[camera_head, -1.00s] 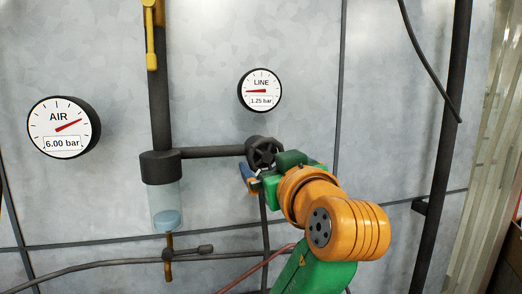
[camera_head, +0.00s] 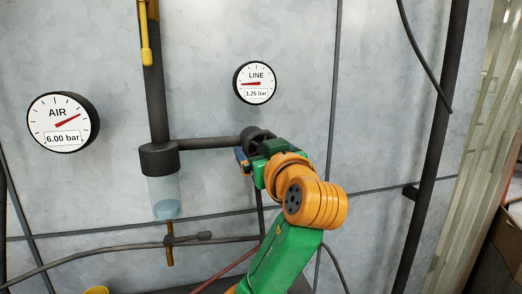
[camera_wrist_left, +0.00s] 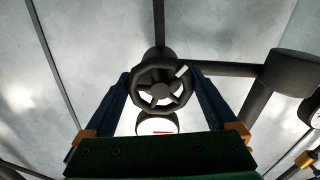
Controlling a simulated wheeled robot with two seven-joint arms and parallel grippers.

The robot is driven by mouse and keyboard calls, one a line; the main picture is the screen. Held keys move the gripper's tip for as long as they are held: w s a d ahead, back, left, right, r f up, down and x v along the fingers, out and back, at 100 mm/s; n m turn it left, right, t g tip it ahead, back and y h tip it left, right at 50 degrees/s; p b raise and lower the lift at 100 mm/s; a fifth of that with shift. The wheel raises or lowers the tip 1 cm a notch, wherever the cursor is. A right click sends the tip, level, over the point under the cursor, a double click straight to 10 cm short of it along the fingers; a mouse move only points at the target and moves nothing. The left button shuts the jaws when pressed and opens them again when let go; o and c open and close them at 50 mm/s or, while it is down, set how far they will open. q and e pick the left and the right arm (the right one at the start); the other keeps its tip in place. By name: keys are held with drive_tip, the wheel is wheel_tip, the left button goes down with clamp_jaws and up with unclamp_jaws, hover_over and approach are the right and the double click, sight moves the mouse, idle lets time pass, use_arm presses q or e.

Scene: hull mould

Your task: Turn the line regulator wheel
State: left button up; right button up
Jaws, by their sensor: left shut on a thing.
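The line regulator wheel (camera_head: 254,134) is a small dark spoked handwheel on the end of a horizontal pipe. In the left wrist view, the wheel (camera_wrist_left: 161,92) shows a white mark at its upper right. My left gripper (camera_head: 251,150) is shut on the wheel, with one blue finger on each side of its rim in the left wrist view (camera_wrist_left: 162,88). In the head view the gripper hides part of the wheel. The LINE gauge (camera_head: 255,83) above it reads 1.25 bar. My right gripper is not in view.
The AIR gauge (camera_head: 62,122) at the left reads 6.00 bar. A filter with a clear bowl (camera_head: 164,197) hangs left of the wheel, below a vertical pipe with a yellow lever (camera_head: 146,45). Dark hoses run below.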

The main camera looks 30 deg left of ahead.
use_arm(q)
drive_tip(key=m+b, duration=0.1)
drive_tip(key=m, duration=0.8)
drive_tip(key=shift+s+r+m+b, duration=0.1)
drive_tip(key=shift+m+b, duration=0.2)
idle(0.4)
drive_tip(key=o, duration=1)
drive_tip(key=b+v, duration=0.4)
drive_tip(key=v, duration=0.4)
drive_tip(key=shift+d+r, duration=0.1)
